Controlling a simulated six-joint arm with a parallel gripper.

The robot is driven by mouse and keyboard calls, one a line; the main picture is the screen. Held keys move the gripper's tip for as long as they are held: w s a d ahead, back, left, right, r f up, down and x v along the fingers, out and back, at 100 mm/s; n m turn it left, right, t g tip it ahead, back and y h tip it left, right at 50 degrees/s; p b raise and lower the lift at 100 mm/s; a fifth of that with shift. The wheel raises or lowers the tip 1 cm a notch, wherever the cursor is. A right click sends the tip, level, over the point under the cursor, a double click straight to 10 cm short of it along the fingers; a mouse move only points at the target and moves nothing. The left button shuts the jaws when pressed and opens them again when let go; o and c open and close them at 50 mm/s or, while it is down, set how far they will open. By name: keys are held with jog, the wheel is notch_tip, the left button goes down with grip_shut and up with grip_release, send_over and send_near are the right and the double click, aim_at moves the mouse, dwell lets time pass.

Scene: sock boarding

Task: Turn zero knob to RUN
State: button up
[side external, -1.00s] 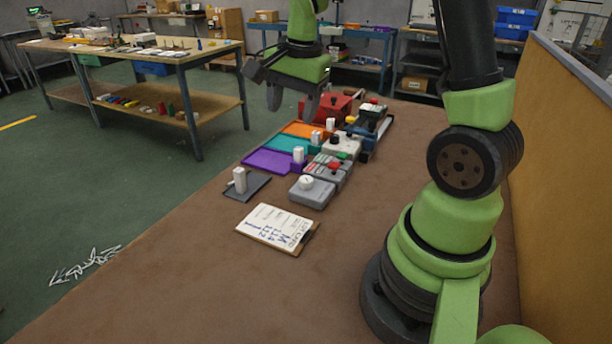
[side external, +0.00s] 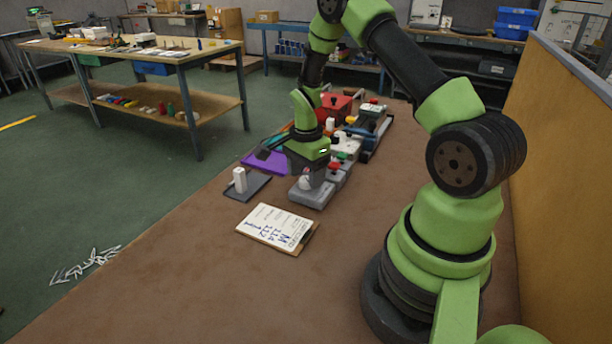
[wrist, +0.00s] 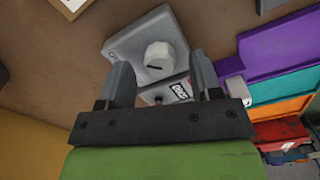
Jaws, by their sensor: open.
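The zero knob is a round white knob (wrist: 158,55) with a dark mark, on a grey box (wrist: 125,42) in the wrist view. No RUN label can be read. In the side view the grey box (side external: 312,198) is on the brown table, with the knob partly hidden by my gripper. My gripper (side external: 305,177) is over the box, pointing down. In the wrist view my gripper (wrist: 161,72) is open, its fingers apart on either side of the knob's near edge. Whether they touch it cannot be told.
A small digital display (wrist: 181,90) is beside the knob box. A purple tray (side external: 262,162) lies to the left and a dark plate with a white block (side external: 240,180) further left. A clipboard (side external: 278,226) lies in front. The near table is clear.

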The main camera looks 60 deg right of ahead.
jog(key=shift+f, duration=0.5)
jog(key=shift+c, duration=0.4)
jog(key=c, duration=0.9)
jog(key=shift+o, duration=0.2)
